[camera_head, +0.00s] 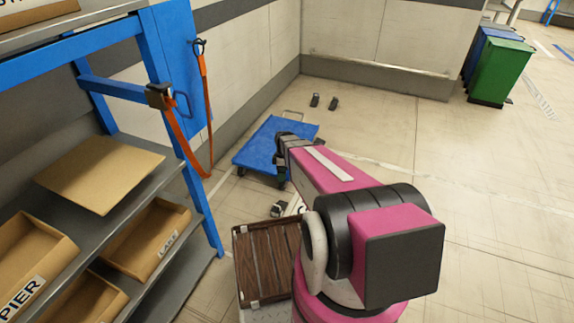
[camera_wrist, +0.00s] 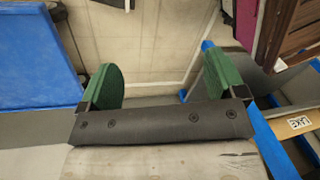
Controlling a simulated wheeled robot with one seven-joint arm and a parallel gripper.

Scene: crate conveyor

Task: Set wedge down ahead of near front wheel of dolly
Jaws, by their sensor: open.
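The blue dolly (camera_head: 262,148) stands on the floor, partly hidden by my arm; its blue deck also fills the left of the wrist view (camera_wrist: 35,60). A dark wheel (camera_head: 241,171) shows under its near left corner. My gripper (camera_wrist: 165,80) is open, its two green-padded fingers wide apart with only floor between them. No wedge shows in its grasp. Two small dark blocks, wedge-like (camera_head: 315,100) and (camera_head: 333,103), lie on the floor beyond the dolly. A small dark and pale shape (camera_head: 278,209) sits between dolly and crate; I cannot tell what it is.
A brown slatted crate (camera_head: 262,262) stands near my base and shows at the wrist view's upper right. Blue-framed shelving (camera_head: 206,225) with cardboard boxes stands on the left. An orange strap (camera_head: 206,105) hangs by the wall. Green bin (camera_head: 500,72) stands far right. Floor right of the dolly is clear.

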